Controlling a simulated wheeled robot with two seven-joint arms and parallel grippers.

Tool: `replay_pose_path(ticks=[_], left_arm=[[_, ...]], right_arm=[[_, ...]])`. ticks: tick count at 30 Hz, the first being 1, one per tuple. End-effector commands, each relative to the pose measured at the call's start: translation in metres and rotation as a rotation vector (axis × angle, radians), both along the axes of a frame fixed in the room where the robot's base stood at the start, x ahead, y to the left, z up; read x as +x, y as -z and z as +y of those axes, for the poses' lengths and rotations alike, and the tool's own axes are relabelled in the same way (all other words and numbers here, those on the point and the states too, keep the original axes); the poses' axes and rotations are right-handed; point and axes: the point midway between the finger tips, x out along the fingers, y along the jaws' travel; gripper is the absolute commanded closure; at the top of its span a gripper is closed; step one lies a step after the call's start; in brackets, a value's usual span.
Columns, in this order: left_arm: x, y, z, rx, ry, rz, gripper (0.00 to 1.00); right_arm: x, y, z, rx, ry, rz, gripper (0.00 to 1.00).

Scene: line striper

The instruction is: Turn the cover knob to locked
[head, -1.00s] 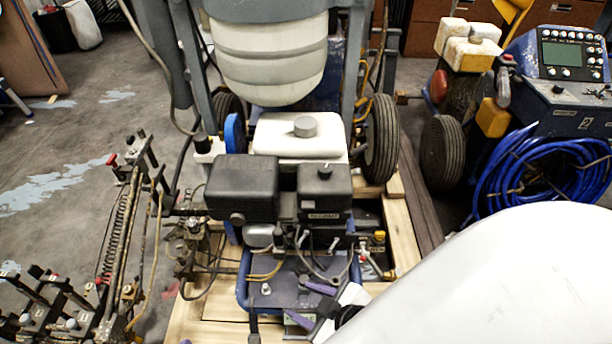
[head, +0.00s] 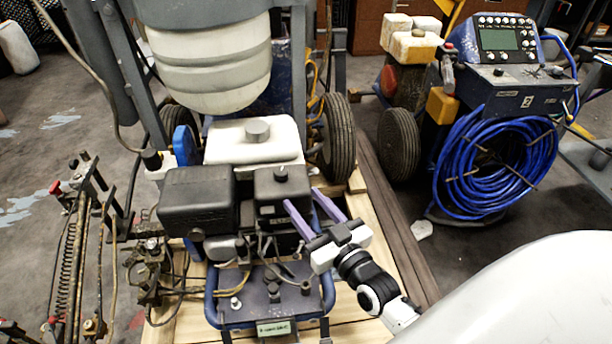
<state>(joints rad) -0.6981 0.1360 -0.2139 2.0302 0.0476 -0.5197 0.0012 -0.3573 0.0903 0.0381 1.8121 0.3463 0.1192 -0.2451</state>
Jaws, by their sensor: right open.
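The small black cover knob (head: 281,174) stands on top of the black box-shaped engine cover (head: 272,196), right of the larger black muffler-like box (head: 196,198). I cannot read which way the knob is turned. My right gripper (head: 302,198) is open, with two purple fingers pointing up and left. Its fingertips are at the right side of the cover, below and to the right of the knob, and nothing is between them. I cannot tell whether a finger touches the cover. My left gripper is out of view.
A white tank with a grey cap (head: 257,131) sits behind the cover. Hoses and a blue-framed plate (head: 262,296) lie in front. A wheel (head: 338,137) stands to the right. A control unit with coiled blue hose (head: 497,165) stands farther right.

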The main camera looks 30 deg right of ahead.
Motion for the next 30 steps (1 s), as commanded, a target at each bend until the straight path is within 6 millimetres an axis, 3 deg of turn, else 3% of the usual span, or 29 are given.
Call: replay_pose_path(ticks=[16,21,29,30], left_arm=[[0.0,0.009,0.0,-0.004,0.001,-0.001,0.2],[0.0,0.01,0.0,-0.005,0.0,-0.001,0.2],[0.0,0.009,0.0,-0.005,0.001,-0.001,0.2],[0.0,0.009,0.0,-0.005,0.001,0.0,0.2]], right_arm=[[0.086,0.0,-0.006,-0.001,0.005,0.0,0.53],[0.096,0.0,-0.007,0.0,0.004,0.002,0.53],[0.097,0.0,-0.007,-0.001,0.004,0.002,0.53],[0.097,0.0,-0.007,-0.001,0.004,0.002,0.59]])
